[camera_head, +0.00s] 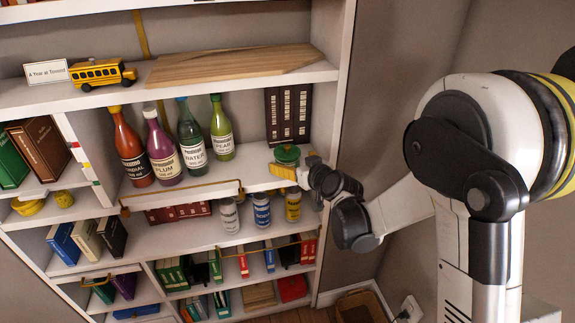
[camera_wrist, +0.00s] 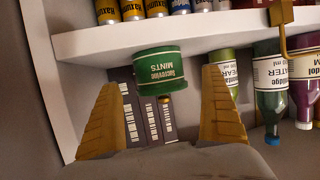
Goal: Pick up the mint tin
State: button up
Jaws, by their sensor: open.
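The mint tin (camera_head: 287,154) is a small round green tin with a white label, on the bookcase shelf to the right of the bottles. In the wrist view the tin (camera_wrist: 160,68) appears upside down, its label reading "MINTS". My gripper (camera_head: 297,171) is at the tin's front right in the head view. In the wrist view its two yellow fingers (camera_wrist: 165,108) are spread wide and empty, with the tin between and beyond their tips. I cannot tell whether either finger touches the tin.
Several bottles (camera_head: 193,139) stand left of the tin, the green pear bottle (camera_head: 221,131) nearest. A dark box or book (camera_head: 288,114) stands behind it. Cans (camera_head: 262,210) are on the shelf below. The bookcase's right side panel (camera_head: 340,70) is close by.

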jog(key=b+x, duration=0.2)
jog(key=x, duration=0.2)
jog(key=shift+w+a+f, duration=0.1)
jog(key=shift+w+f, duration=0.2)
jog(key=shift+r, duration=0.1)
jog(key=c, duration=1.3)
jog(key=shift+r, duration=0.1)
